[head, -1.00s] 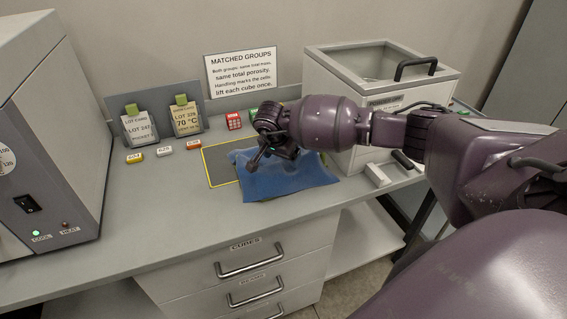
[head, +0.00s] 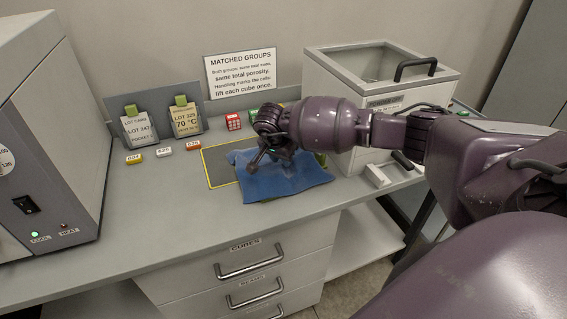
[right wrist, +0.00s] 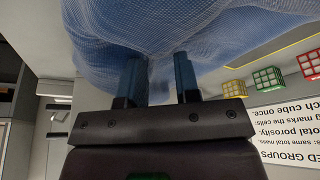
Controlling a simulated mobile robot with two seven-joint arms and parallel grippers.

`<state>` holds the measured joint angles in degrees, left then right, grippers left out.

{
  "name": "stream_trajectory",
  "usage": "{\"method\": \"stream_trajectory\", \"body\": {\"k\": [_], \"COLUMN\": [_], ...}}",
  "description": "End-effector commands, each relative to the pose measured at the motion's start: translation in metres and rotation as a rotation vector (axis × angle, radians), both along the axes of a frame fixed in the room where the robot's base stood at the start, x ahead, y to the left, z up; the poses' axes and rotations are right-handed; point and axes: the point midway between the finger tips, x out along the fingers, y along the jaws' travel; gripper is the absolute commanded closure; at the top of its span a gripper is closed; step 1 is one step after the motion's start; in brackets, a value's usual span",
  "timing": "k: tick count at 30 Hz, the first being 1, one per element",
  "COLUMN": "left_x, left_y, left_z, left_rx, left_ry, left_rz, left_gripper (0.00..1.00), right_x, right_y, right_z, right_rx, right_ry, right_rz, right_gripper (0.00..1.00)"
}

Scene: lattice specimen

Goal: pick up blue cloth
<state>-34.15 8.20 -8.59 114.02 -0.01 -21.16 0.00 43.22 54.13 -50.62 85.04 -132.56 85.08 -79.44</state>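The fingers are open; whether the tips touch the cloth is hard to tell. My left gripper is not in view.
Several small cubes, one red (head: 233,121), stand behind the mat. Card holders (head: 155,122) and coloured tags are to the left. The front left counter is clear.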

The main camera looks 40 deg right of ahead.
Motion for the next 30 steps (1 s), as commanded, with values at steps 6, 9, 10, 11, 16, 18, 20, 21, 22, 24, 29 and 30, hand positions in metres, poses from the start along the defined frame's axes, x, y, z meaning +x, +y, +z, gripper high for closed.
{"method": "stream_trajectory", "body": {"k": [6, 9, 10, 11, 16, 18, 20, 21, 22, 24, 29, 30], "left_x": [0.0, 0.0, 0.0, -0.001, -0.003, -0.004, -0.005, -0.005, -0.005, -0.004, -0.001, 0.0], "left_y": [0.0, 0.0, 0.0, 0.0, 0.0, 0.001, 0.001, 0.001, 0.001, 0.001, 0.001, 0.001], "left_z": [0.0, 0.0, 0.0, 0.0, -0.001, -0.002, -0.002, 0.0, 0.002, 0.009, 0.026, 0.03], "left_rx": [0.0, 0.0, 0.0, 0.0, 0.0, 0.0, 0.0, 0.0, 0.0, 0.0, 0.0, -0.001], "left_ry": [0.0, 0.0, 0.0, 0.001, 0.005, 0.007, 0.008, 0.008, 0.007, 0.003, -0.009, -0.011], "left_rz": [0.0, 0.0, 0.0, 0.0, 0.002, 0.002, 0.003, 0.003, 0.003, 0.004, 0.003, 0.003], "left_gripper": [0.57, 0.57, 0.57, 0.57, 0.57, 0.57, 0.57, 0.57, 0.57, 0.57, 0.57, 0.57], "right_x": [0.0, 0.0, 0.0, 0.0, 0.0, 0.0, 0.0, 0.0, 0.0, 0.001, 0.001, 0.001], "right_y": [0.0, 0.0, 0.0, 0.0, 0.0, 0.0, 0.0, 0.0, 0.0, 0.0, 0.0, 0.0], "right_z": [0.001, 0.0, 0.0, 0.0, 0.0, 0.0, 0.001, 0.004, 0.007, 0.019, 0.047, 0.053], "right_rx": [0.0, 0.0, 0.0, 0.0, 0.0, 0.0, 0.0, 0.0, 0.0, -0.001, -0.001, -0.001], "right_ry": [-0.001, -0.001, -0.001, -0.001, 0.0, 0.0, -0.001, -0.001, -0.002, -0.005, -0.006, -0.006], "right_rz": [0.0, 0.0, 0.0, 0.0, 0.0, 0.0, 0.0, 0.0, 0.001, 0.001, 0.001, 0.001], "right_gripper": [0.87, 0.95, 0.97, 0.99, 1.0, 1.0, 1.0, 1.0, 1.0, 1.0, 1.0, 1.0]}}
